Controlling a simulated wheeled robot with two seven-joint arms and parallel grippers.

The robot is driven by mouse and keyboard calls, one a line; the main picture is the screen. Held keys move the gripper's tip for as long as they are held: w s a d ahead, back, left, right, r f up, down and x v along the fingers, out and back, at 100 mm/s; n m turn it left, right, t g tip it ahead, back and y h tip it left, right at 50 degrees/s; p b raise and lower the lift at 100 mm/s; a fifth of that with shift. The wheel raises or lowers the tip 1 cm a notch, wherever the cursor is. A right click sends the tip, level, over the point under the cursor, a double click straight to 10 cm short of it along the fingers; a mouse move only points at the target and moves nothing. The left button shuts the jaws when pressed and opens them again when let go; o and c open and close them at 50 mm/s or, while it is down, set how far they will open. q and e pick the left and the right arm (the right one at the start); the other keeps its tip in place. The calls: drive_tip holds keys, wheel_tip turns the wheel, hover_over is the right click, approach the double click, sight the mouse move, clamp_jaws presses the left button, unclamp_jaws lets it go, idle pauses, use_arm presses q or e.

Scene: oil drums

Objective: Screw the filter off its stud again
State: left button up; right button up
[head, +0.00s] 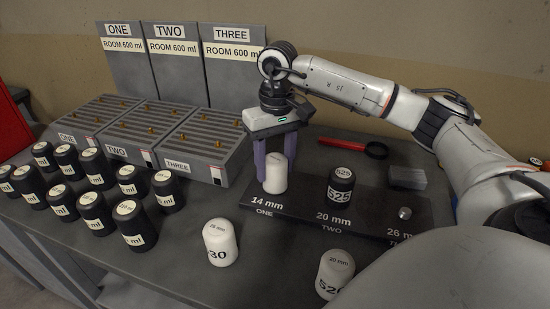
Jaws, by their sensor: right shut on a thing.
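A white filter (275,178) stands upright at the 14 mm place, marked ONE, of a dark stud board (318,216). My right gripper (275,165) points down over it, with its purple fingers shut on the filter's sides. The stud under this filter is hidden, so I cannot tell how far it is threaded on. A bare metal stud (405,213) shows at the 26 mm place. My left gripper is not in view.
Two loose white filters stand in front of the board, one left (220,244) and one right (335,270). Several black-bodied canisters (94,212) crowd the left. Ridged trays (200,140) stand behind. A red-handled tool (345,144) and grey block (407,178) lie behind the board.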

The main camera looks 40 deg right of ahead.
drive_tip(key=n, duration=0.6)
drive_tip(key=shift+a, duration=0.1)
drive_tip(key=o, duration=1.4)
drive_tip(key=shift+c, duration=0.2)
drive_tip(key=m, duration=1.2)
drive_tip(key=shift+s+d+p, duration=0.1)
drive_tip(key=shift+d+p, duration=0.1)
drive_tip(key=shift+p, duration=0.2)
drive_tip(key=m, duration=0.6)
drive_tip(key=shift+s+m, duration=0.1)
drive_tip(key=shift+m, duration=0.2)
drive_tip(key=m, duration=0.6)
